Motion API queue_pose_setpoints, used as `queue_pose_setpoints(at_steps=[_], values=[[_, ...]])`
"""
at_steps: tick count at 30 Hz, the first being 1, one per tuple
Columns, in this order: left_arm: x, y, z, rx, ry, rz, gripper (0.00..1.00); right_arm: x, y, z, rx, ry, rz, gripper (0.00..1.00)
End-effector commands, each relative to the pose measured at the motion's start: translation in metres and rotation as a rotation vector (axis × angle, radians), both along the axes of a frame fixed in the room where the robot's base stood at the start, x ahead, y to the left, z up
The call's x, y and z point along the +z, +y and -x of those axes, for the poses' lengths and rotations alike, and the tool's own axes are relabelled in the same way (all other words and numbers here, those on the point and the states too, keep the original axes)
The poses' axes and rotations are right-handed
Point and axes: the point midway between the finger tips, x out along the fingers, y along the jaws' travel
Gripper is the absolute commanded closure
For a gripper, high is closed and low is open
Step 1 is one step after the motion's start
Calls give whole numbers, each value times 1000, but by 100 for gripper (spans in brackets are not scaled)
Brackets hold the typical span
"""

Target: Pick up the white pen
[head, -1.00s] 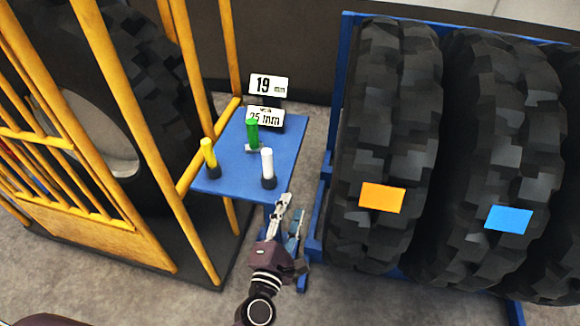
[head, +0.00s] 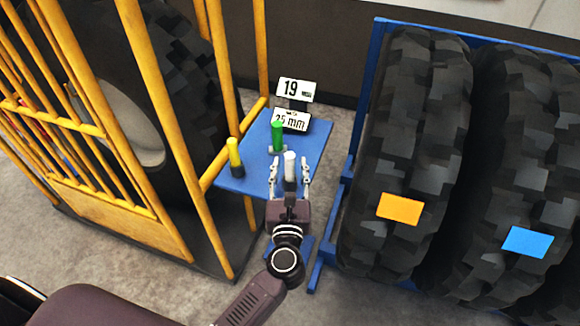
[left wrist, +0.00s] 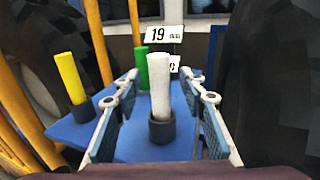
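The white pen (head: 290,164) stands upright in a dark holder on a small blue table (head: 315,140). My left gripper (head: 290,162) is open, with one finger on each side of the pen in the head view. In the left wrist view the white pen (left wrist: 161,86) and its dark holder (left wrist: 162,127) show between the open fingers (left wrist: 167,85). I see a gap between the pen and each finger. My right gripper is not in view.
A yellow pen (head: 234,152) and a green pen (head: 278,135) stand on the table. Signs reading 19 mm (head: 297,89) and 25 mm (head: 291,120) stand behind. A yellow cage (head: 135,140) is at left; a big tire (head: 410,140) on a blue rack is at right.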

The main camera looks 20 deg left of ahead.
Motion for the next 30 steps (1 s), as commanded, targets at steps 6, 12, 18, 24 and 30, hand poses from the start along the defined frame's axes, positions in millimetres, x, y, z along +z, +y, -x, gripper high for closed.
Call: queue_pose_setpoints(at_steps=[6,12,18,24,30], values=[[0,4,-12,0,-1,-1,62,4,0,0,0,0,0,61],[0,4,-12,0,-1,-1,67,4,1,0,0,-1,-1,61],[0,4,-12,0,-1,-1,89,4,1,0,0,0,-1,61],[0,4,-12,0,-1,-1,98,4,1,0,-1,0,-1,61],[2,3,-12,0,-1,-1,98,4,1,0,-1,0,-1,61]])
